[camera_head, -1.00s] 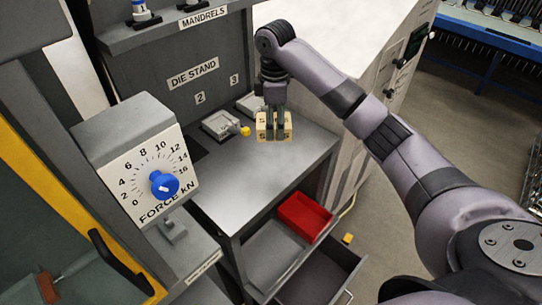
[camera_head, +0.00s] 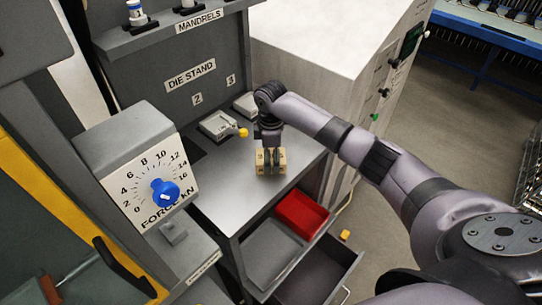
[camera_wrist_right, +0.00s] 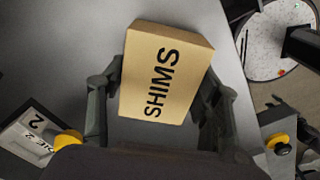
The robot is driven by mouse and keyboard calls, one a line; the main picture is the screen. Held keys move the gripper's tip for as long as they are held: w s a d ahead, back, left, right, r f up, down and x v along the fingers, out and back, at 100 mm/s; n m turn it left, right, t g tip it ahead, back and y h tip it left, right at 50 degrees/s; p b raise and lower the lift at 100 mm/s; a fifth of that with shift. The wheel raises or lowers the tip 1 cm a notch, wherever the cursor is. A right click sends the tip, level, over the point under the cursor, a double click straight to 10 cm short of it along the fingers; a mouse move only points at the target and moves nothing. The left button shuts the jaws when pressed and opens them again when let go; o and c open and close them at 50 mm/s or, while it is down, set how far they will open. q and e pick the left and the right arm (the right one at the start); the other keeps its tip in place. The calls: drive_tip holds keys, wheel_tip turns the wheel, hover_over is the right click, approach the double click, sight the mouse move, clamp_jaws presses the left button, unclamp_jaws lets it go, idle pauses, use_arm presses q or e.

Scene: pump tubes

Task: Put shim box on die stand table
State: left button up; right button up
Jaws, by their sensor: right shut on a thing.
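The shim box is a small tan box (camera_head: 281,160) at the right part of the die stand table. In the right wrist view the box (camera_wrist_right: 163,75) shows the word SHIMS on its face, with a gripper finger on each side. My right gripper (camera_head: 270,158) is shut on the box from above. The grey die stand table (camera_head: 225,195) lies under it; the box is at or very near the tabletop, and I cannot tell whether it touches. My left gripper is not in view.
Grey die blocks with a yellow knob (camera_head: 243,132) stand at the back of the table. A red bin (camera_head: 301,214) and a grey tray (camera_head: 270,250) sit below the table's front edge, by an open drawer (camera_head: 325,268). A force dial box (camera_head: 140,165) stands at left. The tabletop's front is clear.

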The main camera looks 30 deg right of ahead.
drive_tip(key=o, duration=1.4)
drive_tip(key=shift+r, duration=0.1)
wheel_tip(320, 180, up, 12)
drive_tip(key=shift+b, duration=0.8)
